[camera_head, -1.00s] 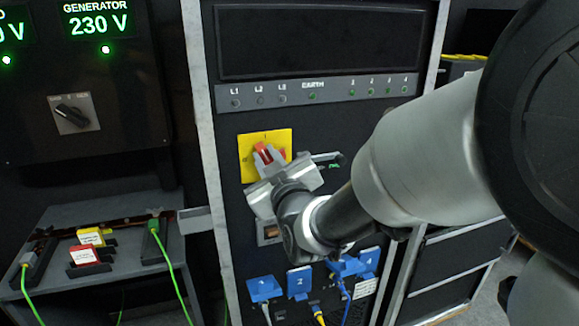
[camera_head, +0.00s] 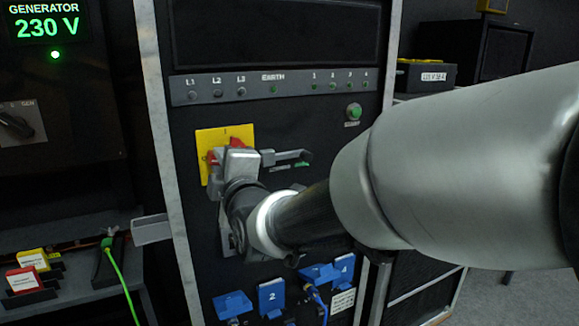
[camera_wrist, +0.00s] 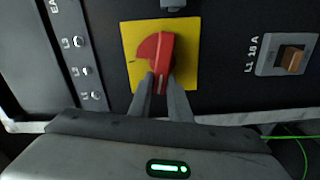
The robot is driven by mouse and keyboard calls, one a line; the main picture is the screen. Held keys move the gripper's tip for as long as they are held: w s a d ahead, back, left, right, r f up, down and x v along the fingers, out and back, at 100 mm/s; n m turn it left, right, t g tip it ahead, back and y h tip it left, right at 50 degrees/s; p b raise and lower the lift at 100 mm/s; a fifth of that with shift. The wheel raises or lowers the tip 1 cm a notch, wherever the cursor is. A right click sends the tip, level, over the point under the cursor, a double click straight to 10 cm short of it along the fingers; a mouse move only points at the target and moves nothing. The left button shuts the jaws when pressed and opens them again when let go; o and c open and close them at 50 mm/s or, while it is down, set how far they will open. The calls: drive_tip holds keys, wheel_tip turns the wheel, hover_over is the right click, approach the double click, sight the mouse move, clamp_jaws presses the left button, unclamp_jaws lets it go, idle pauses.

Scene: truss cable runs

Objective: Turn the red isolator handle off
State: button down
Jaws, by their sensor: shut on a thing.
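The red isolator handle (camera_wrist: 157,48) sits on a square yellow plate (camera_wrist: 188,75) on the black panel. In the wrist view its narrow end, with a pale line, points down between the fingers of my gripper (camera_wrist: 162,84). My gripper is shut on that end, one finger on each side. In the head view my gripper (camera_head: 226,163) covers much of the yellow plate (camera_head: 207,137). Red parts of the handle (camera_head: 237,142) show around it. The handle lies roughly sideways, toward the plate's left edge. The mark on that side is mostly hidden.
A row of lamps (camera_head: 230,86) runs above the plate. A grey lever (camera_head: 288,156) and a green button (camera_head: 353,111) are to the right. Blue sockets (camera_head: 271,295) are below. A grey bracket (camera_head: 152,229) sticks out at left.

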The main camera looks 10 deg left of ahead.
drive_tip(key=shift+f+n+b, duration=0.25)
drive_tip(key=shift+n+b, duration=0.25)
drive_tip(key=shift+n, duration=0.6)
drive_tip(key=c, duration=1.6)
unclamp_jaws()
drive_tip(key=shift+c, duration=0.2)
drive_tip(key=shift+f, duration=0.1)
